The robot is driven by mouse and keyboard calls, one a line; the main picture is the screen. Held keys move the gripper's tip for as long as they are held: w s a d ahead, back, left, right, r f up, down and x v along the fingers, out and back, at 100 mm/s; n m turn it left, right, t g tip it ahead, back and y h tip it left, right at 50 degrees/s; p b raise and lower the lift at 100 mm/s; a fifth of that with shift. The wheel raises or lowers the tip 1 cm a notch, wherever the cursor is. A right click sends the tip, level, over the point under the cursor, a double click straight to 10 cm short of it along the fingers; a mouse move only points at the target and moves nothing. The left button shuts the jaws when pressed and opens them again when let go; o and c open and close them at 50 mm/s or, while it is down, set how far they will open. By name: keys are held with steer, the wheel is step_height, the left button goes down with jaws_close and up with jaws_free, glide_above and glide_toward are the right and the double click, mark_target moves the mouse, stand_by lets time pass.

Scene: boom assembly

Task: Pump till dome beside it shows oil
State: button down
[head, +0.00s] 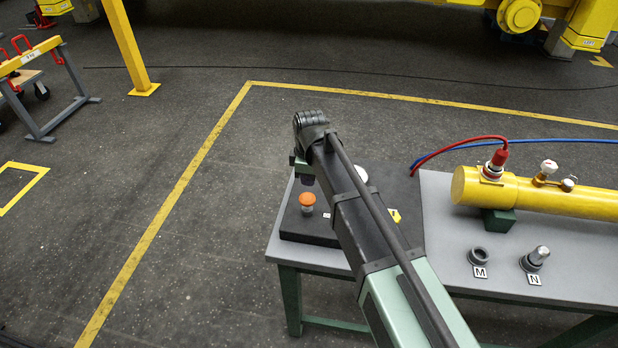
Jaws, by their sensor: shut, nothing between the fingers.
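A small orange-topped knob (307,199) with a pale base stands on a black plate (290,222) at the left end of the bench. It may be the pump, but I cannot be sure. A pale round piece (362,175) shows on the same plate just past my arm, partly hidden; whether it is the dome, or has oil in it, I cannot tell. My gripper (308,181) points down just above and behind the orange knob, shut and empty, mostly hidden by my wrist. I cannot tell whether it touches the knob.
On the grey bench (450,235) lie a yellow cylinder (560,198) with red and blue hoses, a dark ring (480,255) by label M and a pin (536,258) by label N. A yellow label (394,216) sits beside my arm.

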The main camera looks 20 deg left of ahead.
mark_target(308, 197)
step_height(308, 197, down, 5)
steer(key=b, duration=0.3)
steer(key=shift+f, duration=0.1)
step_height(308, 197, down, 3)
steer(key=b, duration=0.3)
steer(key=shift+s+b, duration=0.2)
steer(key=shift+b, duration=0.1)
steer(key=shift+r, duration=0.25)
step_height(308, 197, up, 14)
steer(key=p, duration=1.4)
steer(key=shift+w+d+p, duration=0.15)
steer(key=shift+w+p, duration=0.05)
steer(key=shift+p, duration=0.15)
